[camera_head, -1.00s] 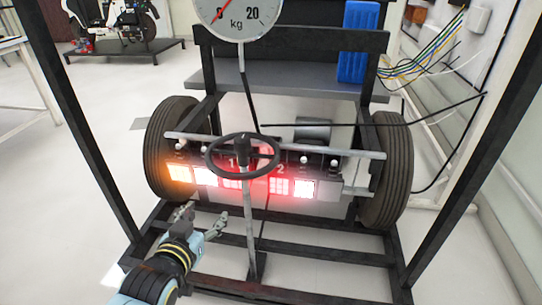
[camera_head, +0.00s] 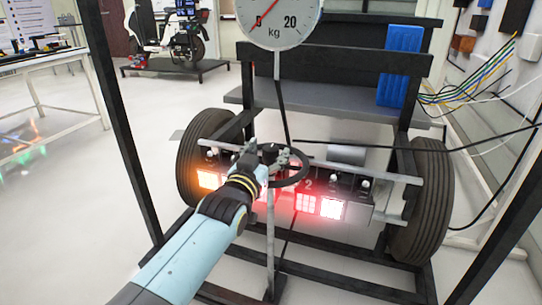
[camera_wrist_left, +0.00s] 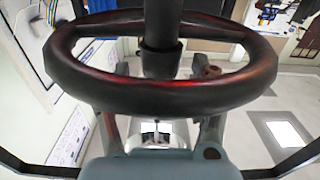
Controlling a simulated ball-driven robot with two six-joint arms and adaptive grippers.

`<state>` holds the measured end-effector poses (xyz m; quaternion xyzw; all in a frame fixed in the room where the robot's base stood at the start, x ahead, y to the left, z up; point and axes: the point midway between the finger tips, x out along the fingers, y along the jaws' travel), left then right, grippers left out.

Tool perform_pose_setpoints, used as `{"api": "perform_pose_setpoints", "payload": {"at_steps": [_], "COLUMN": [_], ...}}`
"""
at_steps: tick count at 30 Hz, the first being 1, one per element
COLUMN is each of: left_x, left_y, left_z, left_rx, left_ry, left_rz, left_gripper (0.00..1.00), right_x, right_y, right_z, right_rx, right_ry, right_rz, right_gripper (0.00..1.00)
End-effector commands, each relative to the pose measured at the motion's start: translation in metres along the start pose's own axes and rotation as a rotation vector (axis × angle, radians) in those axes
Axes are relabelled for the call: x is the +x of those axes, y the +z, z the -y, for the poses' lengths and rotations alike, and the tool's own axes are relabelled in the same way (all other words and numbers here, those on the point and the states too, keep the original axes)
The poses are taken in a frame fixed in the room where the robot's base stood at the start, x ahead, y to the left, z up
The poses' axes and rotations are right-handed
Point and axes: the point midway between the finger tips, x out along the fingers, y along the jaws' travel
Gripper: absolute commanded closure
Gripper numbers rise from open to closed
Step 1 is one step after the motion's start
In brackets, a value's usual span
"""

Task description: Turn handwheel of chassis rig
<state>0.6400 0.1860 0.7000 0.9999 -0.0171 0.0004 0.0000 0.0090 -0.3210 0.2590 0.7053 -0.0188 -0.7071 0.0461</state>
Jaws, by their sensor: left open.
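The dark round handwheel (camera_head: 302,174) sits on a pale upright post in front of the chassis rig. My left gripper (camera_head: 265,158) is open at the near left part of the wheel, its fingers at the rim and hub. In the left wrist view the wheel's rim (camera_wrist_left: 165,98) fills the upper middle, with the dark hub column behind it. The two spread fingers of my left gripper (camera_wrist_left: 162,125) reach past the near rim, which partly hides them. Contact with the rim cannot be told. My right gripper is not in view.
Black tyres (camera_head: 422,200) stand on both sides of the rig. A lit lamp panel (camera_head: 320,206) lies behind the wheel. A dial scale (camera_head: 278,22) hangs above. Black frame posts (camera_head: 125,120) rise at left and right. A blue block (camera_head: 400,65) stands on the shelf.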

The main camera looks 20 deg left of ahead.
Motion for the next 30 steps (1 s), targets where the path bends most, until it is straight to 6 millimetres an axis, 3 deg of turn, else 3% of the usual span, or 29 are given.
{"api": "perform_pose_setpoints", "payload": {"at_steps": [6,15,27,30], "left_x": [0.021,0.024,0.024,0.023], "left_y": [0.002,0.0,0.0,0.0], "left_z": [0.0,0.0,0.0,0.0], "left_rx": [0.0,0.0,0.0,0.0], "left_ry": [0.0,0.0,0.0,0.0], "left_rz": [0.002,0.001,0.001,0.001], "left_gripper": [0.38,0.38,0.91,1.0], "right_x": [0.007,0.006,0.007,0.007], "right_y": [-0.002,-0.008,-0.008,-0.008], "right_z": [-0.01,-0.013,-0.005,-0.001], "right_rx": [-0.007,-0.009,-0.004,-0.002], "right_ry": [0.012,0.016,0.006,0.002], "right_rz": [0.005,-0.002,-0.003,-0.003], "right_gripper": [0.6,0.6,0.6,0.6]}}
